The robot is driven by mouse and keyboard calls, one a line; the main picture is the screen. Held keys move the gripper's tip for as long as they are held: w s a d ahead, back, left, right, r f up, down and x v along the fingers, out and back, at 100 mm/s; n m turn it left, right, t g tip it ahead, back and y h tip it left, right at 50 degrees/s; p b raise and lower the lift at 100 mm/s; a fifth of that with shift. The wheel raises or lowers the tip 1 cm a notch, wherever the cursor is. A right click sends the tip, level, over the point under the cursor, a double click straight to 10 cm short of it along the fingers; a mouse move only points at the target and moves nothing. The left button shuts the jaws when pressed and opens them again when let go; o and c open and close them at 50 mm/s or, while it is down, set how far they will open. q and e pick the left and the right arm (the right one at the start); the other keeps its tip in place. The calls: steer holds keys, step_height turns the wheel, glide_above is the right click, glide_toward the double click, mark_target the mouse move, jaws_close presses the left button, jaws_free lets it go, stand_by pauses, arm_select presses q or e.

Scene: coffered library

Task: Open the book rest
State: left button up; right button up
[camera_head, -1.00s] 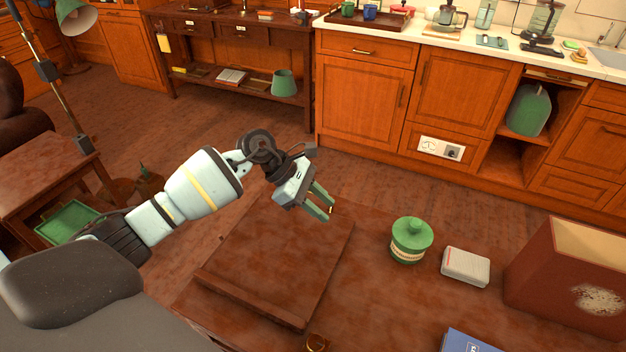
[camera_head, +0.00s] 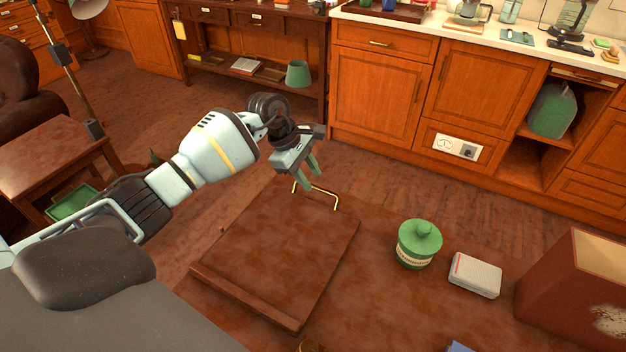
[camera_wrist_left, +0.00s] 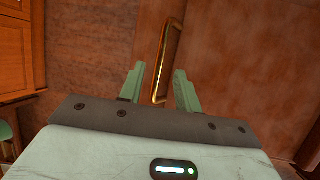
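The book rest (camera_head: 280,250) is a flat reddish-brown wooden board with a raised lip along its near edge. It lies down on the table. A thin brass handle (camera_head: 326,191) stands at its far edge, and this handle also shows in the left wrist view (camera_wrist_left: 171,55). My left gripper (camera_head: 308,182) is open with green fingers pointing down over the far edge, by the handle's left part. In the left wrist view the handle lies between the two spread fingers (camera_wrist_left: 158,80), and I see no grip on it. My right gripper is not in view.
On the table (camera_head: 375,290), a green lidded jar (camera_head: 418,245), a pale card box (camera_head: 475,275) and a dark red open box (camera_head: 575,290) stand right of the book rest. A small brass piece (camera_head: 310,346) shows at the bottom edge. Wooden cabinets (camera_head: 380,95) stand behind.

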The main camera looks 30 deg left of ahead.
arm_select(q)
steer(key=shift+x, duration=1.2)
jaws_close()
